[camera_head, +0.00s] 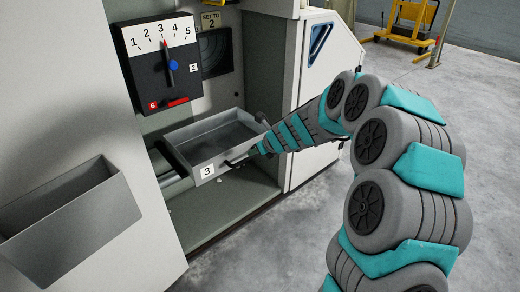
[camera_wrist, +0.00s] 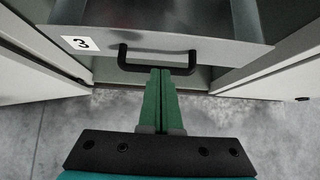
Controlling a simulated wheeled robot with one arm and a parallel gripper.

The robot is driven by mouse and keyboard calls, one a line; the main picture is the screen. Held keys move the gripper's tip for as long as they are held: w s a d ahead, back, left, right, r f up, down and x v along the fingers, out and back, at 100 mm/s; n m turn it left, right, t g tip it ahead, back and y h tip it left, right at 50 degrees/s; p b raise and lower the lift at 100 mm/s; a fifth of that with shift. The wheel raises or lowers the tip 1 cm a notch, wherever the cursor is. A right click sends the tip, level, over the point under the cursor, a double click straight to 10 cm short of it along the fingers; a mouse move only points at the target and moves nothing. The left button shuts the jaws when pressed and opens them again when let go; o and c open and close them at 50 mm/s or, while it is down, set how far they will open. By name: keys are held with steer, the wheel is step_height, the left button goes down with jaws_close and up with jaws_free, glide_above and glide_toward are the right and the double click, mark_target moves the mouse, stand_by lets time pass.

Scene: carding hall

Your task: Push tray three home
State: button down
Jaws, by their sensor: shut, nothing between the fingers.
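Tray three (camera_head: 216,141) is a shallow grey metal tray with a white "3" label (camera_head: 207,171) on its front. It sticks out of the open bay of the machine and looks empty. Its front panel (camera_wrist: 235,50) fills the top of the wrist view, with a black bar handle (camera_wrist: 128,64) on it. My gripper (camera_wrist: 160,73) has its green fingers together with nothing between them. The fingertips are at the middle of the handle; I cannot tell whether they touch it. In the head view my gripper (camera_head: 258,151) is at the tray's front, partly hidden by my arm.
Bay walls stand on both sides of the tray. Above it is a dial panel (camera_head: 160,62) with a pointer near 3, beside a "SET TO 2" sign (camera_head: 212,20). A grey bin (camera_head: 75,220) hangs at left. A yellow cart (camera_head: 408,22) stands far off; the floor (camera_head: 300,235) is clear.

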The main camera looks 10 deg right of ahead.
mark_target(239, 149)
steer(key=w+a, duration=0.1)
steer(key=w+f, duration=0.1)
steer(key=w+a, duration=0.1)
steer(key=shift+w+a+f, duration=0.3)
steer(key=shift+w, duration=0.05)
steer(key=shift+w+a+r, duration=0.1)
steer(key=shift+w+a, duration=0.15)
steer(key=shift+w, duration=0.2)
